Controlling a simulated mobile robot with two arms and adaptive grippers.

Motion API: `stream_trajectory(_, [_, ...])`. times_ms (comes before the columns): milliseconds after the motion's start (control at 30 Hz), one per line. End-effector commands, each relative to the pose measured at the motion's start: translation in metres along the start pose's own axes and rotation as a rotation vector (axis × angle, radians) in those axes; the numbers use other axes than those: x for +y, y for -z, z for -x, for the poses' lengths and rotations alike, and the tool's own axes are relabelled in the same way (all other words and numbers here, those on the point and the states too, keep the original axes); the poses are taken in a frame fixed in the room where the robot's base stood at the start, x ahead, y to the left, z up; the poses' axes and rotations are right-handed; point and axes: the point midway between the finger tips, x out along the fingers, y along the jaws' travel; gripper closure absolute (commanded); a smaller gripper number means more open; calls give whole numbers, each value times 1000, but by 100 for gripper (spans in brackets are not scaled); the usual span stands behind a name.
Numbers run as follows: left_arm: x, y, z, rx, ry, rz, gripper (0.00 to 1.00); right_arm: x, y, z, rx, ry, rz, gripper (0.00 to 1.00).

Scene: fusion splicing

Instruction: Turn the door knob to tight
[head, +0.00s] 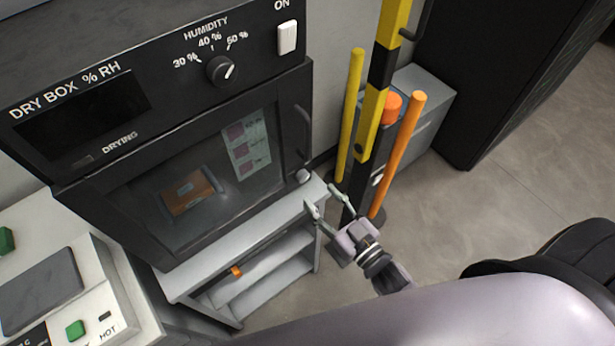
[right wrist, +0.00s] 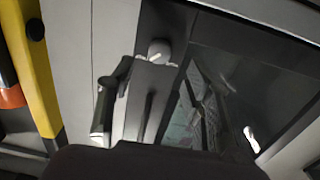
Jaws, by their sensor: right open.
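The dry box door (head: 150,225) is dark-framed with a glass window and looks closed. Its small grey door knob (head: 303,176) is at the door's lower right corner. In the right wrist view, the round knob (right wrist: 160,50) has a pale line across its face. I cannot tell from these views whether it is tight. My right gripper (head: 324,198) is open and empty, its fingertips just below and to the right of the knob, apparently apart from it. In the right wrist view, the knob is beyond the spread fingers. My left gripper is not in view.
A dark door handle (head: 304,127) is above the knob. The box stands on a white shelf unit (head: 262,246). Yellow and orange posts (head: 397,155) rise close to the right of my gripper. Open floor (head: 500,190) lies further right.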

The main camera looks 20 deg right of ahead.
Motion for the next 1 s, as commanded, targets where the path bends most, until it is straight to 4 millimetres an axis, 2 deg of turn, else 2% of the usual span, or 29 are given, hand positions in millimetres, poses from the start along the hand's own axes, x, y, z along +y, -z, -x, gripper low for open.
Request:
stream_trajectory(33, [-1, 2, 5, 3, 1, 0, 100, 0, 4, -12, 3, 0, 1, 54])
stream_trajectory(200, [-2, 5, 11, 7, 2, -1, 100, 0, 3, -41, 2, 0, 0, 54])
stream_trajectory(400, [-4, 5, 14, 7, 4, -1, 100, 0, 0, -60, 0, 0, 1, 54])
stream_trajectory(767, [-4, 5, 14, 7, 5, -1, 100, 0, 0, -64, 0, 0, 1, 54])
stream_trajectory(1000, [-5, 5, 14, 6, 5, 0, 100, 0, 0, -64, 0, 0, 1, 70])
